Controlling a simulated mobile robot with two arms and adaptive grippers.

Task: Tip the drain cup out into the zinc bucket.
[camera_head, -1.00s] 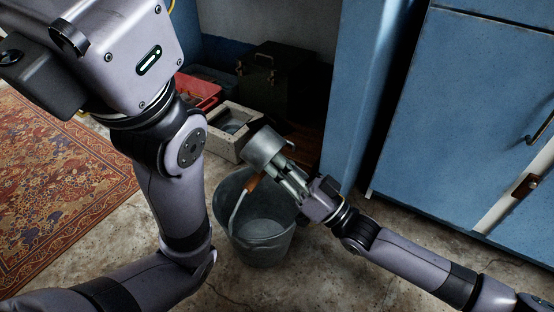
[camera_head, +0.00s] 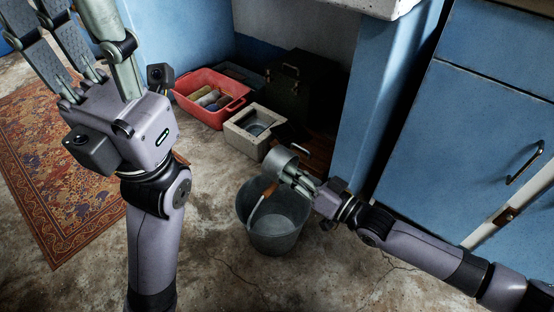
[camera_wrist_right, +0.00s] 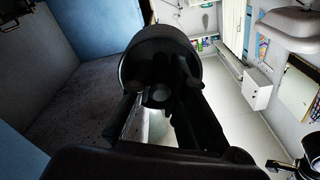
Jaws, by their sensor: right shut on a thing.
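The drain cup (camera_head: 283,160) is a grey metal cylinder. My right gripper (camera_head: 295,175) is shut on it and holds it at the back rim of the zinc bucket (camera_head: 275,240). The cup looks tilted; its contents cannot be seen. In the right wrist view the cup (camera_wrist_right: 160,52) is a dark, shadowed round shape between the fingers. The bucket stands upright on the floor, with its wooden-gripped bail leaning over its mouth. The part of its inside that shows looks empty. My left gripper (camera_head: 85,40) is raised at the upper left, fingers spread and empty, partly cut by the frame.
A square stone block with a metal-lined opening (camera_head: 237,138) stands behind the bucket. A red crate (camera_head: 228,116) and a dark box (camera_head: 300,85) are farther back. Blue cabinets (camera_head: 465,120) bound the right. A patterned rug (camera_head: 65,165) lies left; the floor in front is clear.

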